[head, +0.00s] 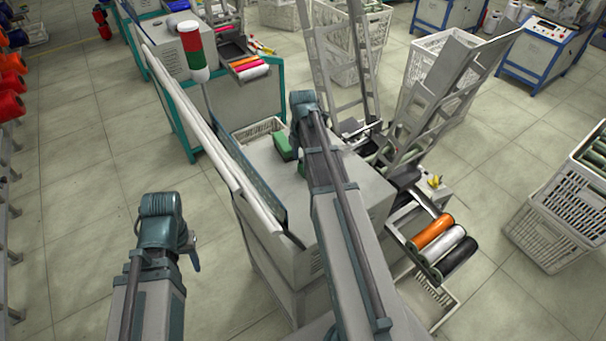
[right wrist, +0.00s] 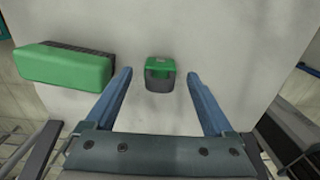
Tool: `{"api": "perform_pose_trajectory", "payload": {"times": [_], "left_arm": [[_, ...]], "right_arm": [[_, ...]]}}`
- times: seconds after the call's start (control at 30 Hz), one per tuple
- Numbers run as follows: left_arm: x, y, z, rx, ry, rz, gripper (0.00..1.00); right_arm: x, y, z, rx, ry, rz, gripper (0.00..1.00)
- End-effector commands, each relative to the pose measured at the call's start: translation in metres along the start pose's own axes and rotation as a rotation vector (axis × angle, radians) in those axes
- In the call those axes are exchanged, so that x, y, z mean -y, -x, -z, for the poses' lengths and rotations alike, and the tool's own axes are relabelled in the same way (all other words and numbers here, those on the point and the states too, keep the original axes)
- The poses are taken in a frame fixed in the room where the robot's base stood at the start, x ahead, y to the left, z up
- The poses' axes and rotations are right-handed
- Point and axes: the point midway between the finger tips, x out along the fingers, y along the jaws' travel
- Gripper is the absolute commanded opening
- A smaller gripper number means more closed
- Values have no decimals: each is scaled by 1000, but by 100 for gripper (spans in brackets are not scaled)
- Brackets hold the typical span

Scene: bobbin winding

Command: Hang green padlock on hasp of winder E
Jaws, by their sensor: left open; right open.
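A small green and dark grey object, apparently the green padlock (right wrist: 160,74), rests on a pale flat top in the right wrist view. My right gripper (right wrist: 160,88) is open, one finger on each side of it, not touching it. In the head view a bit of green (head: 301,168), likely the same padlock, shows beside my right arm, which hides my right gripper. My left gripper (head: 191,251) is at the lower left, away from the machine, and its fingers show only in part. I cannot make out the hasp or a letter E.
A larger green block with a dark side (right wrist: 65,66) lies left of the padlock; the head view shows it too (head: 284,148). The grey machine (head: 355,190) carries upright ladder-like frames and a tray of orange, white and black spools (head: 443,248). White crates (head: 555,230) stand right.

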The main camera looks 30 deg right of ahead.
Motion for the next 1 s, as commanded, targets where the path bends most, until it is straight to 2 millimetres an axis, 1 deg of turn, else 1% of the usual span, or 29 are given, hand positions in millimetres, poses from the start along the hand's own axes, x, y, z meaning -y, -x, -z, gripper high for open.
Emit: {"api": "perform_pose_trajectory", "payload": {"times": [0.03,0.1,0.33,0.37,0.4,0.47,0.5,0.57,0.6,0.67,0.7,0.83,1.0], "left_arm": [[-1,-11,1,0,0,0,50],[-1,-14,1,0,0,0,50],[-1,-12,1,0,1,0,50],[-1,-12,1,0,1,0,50],[-1,-12,1,0,1,0,50],[-1,-12,1,0,1,0,50],[-1,-12,1,0,1,0,50],[-1,-12,1,0,1,0,50],[-1,-12,1,0,1,0,50],[-1,-12,1,0,1,0,50],[-1,-12,1,0,1,0,50],[-1,-12,1,0,1,0,50],[-1,-12,1,0,1,0,50]], "right_arm": [[0,-11,0,0,0,0,88],[0,-14,0,0,0,0,88],[0,-12,0,0,-1,0,88],[0,-12,0,0,-1,0,86],[0,-12,0,0,-1,0,78],[0,-12,0,0,-1,0,68],[0,-12,0,0,-1,0,60],[0,-12,0,0,-1,0,50],[0,-12,0,0,-1,0,42],[0,-12,0,0,-1,0,32],[0,-12,0,0,-1,0,24],[0,-12,0,0,-1,0,1],[0,-12,0,0,-1,0,0]]}}
